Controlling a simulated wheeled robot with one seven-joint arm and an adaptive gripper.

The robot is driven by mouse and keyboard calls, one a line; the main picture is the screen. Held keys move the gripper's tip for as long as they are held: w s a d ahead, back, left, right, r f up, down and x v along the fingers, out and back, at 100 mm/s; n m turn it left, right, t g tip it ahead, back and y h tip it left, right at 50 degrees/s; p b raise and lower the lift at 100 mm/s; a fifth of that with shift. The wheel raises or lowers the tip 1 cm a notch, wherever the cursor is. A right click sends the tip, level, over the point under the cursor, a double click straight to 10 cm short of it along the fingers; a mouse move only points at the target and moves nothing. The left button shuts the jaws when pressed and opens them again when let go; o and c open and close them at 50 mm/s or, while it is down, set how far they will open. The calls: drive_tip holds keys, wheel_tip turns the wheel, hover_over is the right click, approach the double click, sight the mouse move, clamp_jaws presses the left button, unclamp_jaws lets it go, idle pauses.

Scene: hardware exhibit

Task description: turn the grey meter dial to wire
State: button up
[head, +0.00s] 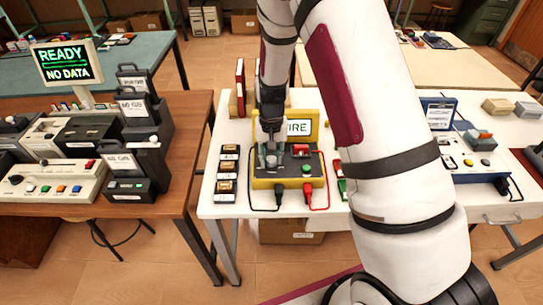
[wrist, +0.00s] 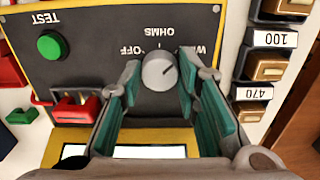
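The grey meter dial (wrist: 158,72) sits on the dark panel of a yellow-edged meter (head: 262,184). In the wrist view the lettering is upside down; OFF, OHMS and a partly covered label starting with W surround the dial. Its dark pointer line slants toward the upper right, on the W side. The meter's screen (head: 300,127) shows "IRE", its left end covered by my arm. My gripper (wrist: 158,76) is open, with one teal-padded finger on each side of the dial. I see small gaps beside the dial and cannot tell any contact.
A green TEST button (wrist: 51,45) and a red part (wrist: 77,109) are beside the dial on the panel. Black and red leads run from the meter's front. Labelled small blocks (head: 227,168) line its left; a blue instrument (head: 468,160) stands to the right.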

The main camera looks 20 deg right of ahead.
drive_tip(key=o, duration=0.3)
drive_tip(key=shift+r, duration=0.1)
wheel_tip(320, 180, up, 12)
idle(0.5)
idle(0.3)
wheel_tip(320, 180, up, 8)
drive_tip(key=t, duration=0.1)
hover_over(271, 159)
drive_tip(key=s, duration=0.4)
drive_tip(key=s+r+n+t, duration=0.1)
drive_tip(key=s+r+n, duration=0.1)
drive_tip(key=s+r, duration=0.45)
drive_tip(key=s+r+n+t, duration=0.1)
drive_tip(key=s+r, duration=0.2)
drive_tip(key=s, duration=0.5)
drive_tip(key=s+r+t, duration=0.2)
drive_tip(key=s+r, duration=0.1)
drive_tip(key=s, duration=0.5)
drive_tip(key=shift+s+d+r+n, duration=0.15)
drive_tip(key=shift+n, duration=0.25)
